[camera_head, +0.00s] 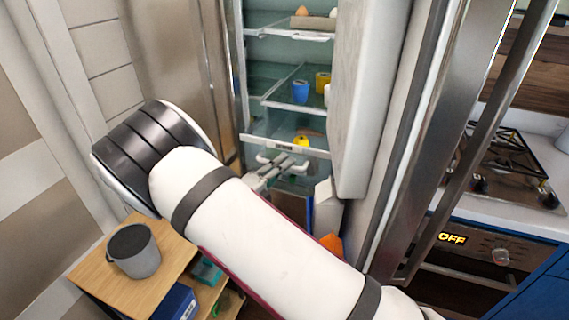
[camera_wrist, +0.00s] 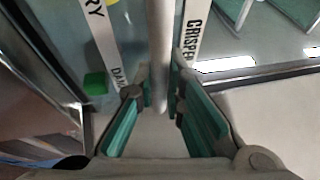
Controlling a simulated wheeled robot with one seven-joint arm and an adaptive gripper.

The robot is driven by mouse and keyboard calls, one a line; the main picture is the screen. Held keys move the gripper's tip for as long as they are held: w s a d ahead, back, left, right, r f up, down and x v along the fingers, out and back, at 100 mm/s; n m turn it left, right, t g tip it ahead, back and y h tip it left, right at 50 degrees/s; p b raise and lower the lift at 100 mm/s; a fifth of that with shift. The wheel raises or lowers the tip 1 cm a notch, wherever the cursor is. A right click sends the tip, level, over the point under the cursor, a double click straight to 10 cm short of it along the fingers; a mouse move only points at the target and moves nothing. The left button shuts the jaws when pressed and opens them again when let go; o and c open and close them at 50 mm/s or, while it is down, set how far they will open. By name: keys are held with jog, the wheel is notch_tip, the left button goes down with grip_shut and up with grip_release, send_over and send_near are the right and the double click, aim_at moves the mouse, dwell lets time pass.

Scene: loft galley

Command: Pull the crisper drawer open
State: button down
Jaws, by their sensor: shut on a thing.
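The crisper drawer (camera_head: 313,152) is in the lower part of the open fridge, with a clear front and a pale strip along its top. In the wrist view its strip (camera_wrist: 197,28) reads "CRISPER". A pale bar handle (camera_wrist: 158,50) runs between my fingers. My gripper (camera_head: 283,166) is at the drawer front, and in the wrist view my gripper (camera_wrist: 158,92) is shut on this handle, with a green-padded finger on each side. A yellow thing (camera_head: 300,142) shows inside the fridge behind the front. My arm hides part of the area below.
The fridge door (camera_head: 362,100) stands open at the right. Shelves above hold a blue cup (camera_head: 300,92) and a yellow cup (camera_head: 323,82). A stove (camera_head: 500,165) is at the right.

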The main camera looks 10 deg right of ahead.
jog(key=shift+f, duration=0.1)
jog(key=c, duration=1.7)
grip_release()
jog(key=shift+o, duration=0.2)
jog(key=shift+a, duration=0.1)
jog(key=v, duration=1.2)
